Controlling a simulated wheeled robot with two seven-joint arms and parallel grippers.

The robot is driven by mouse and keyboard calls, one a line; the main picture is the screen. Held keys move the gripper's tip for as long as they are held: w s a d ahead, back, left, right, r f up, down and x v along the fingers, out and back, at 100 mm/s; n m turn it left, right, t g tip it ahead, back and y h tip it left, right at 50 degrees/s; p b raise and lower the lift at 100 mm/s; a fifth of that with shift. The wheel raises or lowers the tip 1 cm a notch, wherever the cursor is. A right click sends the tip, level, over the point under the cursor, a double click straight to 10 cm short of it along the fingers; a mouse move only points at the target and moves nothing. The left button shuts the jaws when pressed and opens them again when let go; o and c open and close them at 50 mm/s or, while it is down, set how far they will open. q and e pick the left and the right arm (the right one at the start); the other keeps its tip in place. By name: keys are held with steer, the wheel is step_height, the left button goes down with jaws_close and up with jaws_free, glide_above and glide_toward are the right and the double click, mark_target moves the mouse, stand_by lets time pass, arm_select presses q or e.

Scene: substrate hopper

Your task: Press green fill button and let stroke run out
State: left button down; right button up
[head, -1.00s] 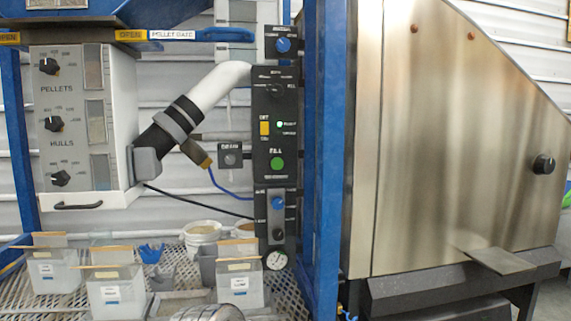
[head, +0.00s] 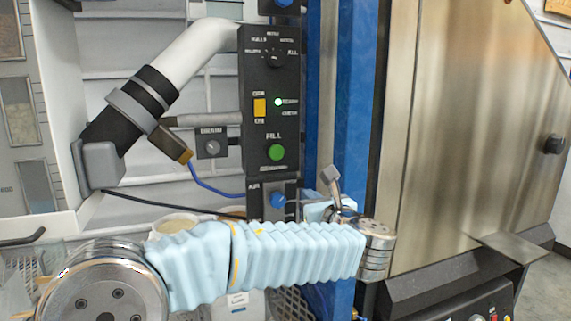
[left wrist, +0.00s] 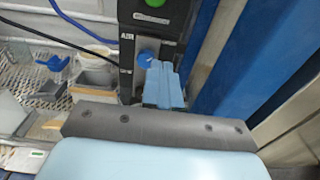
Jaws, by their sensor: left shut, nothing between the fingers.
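The green fill button (head: 276,152) sits low on the black control panel (head: 257,95), under the FILL label. A small green light (head: 278,102) glows above it. Only the button's lower edge (left wrist: 152,2) shows at the top of the left wrist view. My left gripper (head: 316,209) is in front of the lower panel, below and to the right of the button and apart from it. In the left wrist view its light-blue fingers (left wrist: 163,75) are shut and empty, beside the blue AIR knob (left wrist: 146,57). My right gripper is not in view.
A blue post (head: 357,110) stands right of the panel, with a steel hopper (head: 465,130) beyond it. A DRAIN switch (head: 212,146) and a white pipe (head: 205,50) are to the left. Containers stand on a mesh shelf (left wrist: 30,75) below.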

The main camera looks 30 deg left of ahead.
mark_target(277, 154)
arm_select(q)
steer(key=shift+t+y, duration=0.3)
steer(key=shift+y, duration=0.4)
steer(key=r, duration=0.3)
steer(key=s+a+r, duration=0.1)
steer(key=shift+r, duration=0.25)
steer(key=shift+w+a, duration=0.1)
steer(key=shift+a, duration=0.05)
steer(key=p+x, duration=0.2)
steer(key=x, duration=1.1)
steer(key=shift+w+a+f+p, duration=0.15)
steer(key=shift+w+a+p, duration=0.1)
steer(key=shift+a+p, duration=0.1)
